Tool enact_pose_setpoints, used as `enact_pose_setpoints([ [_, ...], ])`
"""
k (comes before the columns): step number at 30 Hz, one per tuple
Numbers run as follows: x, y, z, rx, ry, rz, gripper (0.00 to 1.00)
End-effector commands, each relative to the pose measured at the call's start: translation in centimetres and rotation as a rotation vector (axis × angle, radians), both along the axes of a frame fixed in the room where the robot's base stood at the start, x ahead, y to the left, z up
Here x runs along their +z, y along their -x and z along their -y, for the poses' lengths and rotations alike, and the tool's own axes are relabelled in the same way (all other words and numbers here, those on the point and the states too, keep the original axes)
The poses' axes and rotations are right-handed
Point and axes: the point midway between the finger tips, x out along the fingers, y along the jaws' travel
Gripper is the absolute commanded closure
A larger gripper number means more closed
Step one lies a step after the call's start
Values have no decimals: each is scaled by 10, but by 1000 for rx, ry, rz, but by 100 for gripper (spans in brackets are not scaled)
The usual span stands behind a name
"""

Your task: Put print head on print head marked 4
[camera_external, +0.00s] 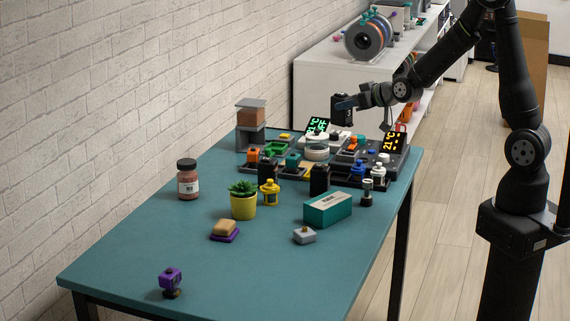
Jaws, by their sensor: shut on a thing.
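My gripper (346,103) is shut on a dark block-like thing, which looks like a black print head (342,114). It holds it in the air above the back right of the equipment on the table. Two similar black block-like things stand at the front of that equipment, one at the left (267,173) and one nearer the middle (319,180). No mark 4 can be read on any of them at this size, so I cannot tell which is which.
Dark trays (245,165) with coloured parts and two lit displays fill the table's back. In front are a teal box (327,208), a potted plant (243,205), a yellow lantern-like piece (269,192) and a jar (188,180). The table's (130,245) front left is mostly clear.

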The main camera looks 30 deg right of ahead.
Motion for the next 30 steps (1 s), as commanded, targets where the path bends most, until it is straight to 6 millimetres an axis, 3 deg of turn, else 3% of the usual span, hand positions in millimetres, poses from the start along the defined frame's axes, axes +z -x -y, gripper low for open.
enact_pose_setpoints([
  [3, 3, 10, 23, -27, -1, 2, 87],
  [8, 0, 16, 28, -38, -2, 0, 87],
  [21, -53, 25, -59, -36, 1, -2, 87],
  [25, -63, 26, -75, -37, 0, -1, 87],
  [30, -68, 26, -82, -39, -1, 1, 87],
])
